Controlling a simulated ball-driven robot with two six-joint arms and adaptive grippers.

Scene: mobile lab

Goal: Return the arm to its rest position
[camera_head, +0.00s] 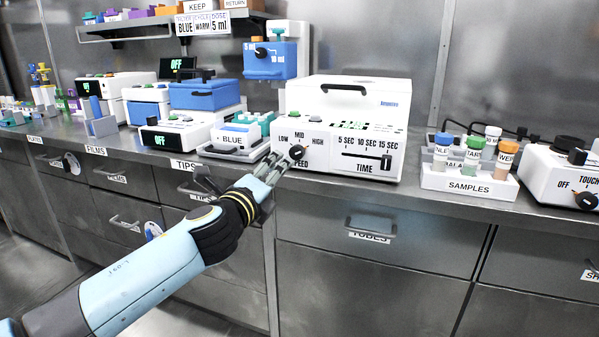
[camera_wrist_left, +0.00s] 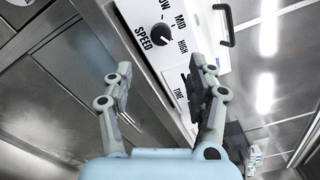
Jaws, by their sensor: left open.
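My left arm comes in from the left in the head view, light blue with a black wrist. Its gripper (camera_head: 272,168) is in front of the white centrifuge-like box (camera_head: 345,120), close to the box's speed knob (camera_head: 298,152). In the left wrist view the two fingers of my left gripper (camera_wrist_left: 158,85) are spread apart with nothing between them. The speed knob (camera_wrist_left: 162,35) lies beyond the fingertips and shows clear of them; the exact gap cannot be told. My right gripper is in neither view.
A white sample rack (camera_head: 468,185) with several capped vials stands to the right on the steel bench. A blue-topped device (camera_head: 205,95) and a BLUE-labelled tip box (camera_head: 237,142) stand to the left. Drawers with protruding handles (camera_head: 370,228) line the bench front. The space before them is free.

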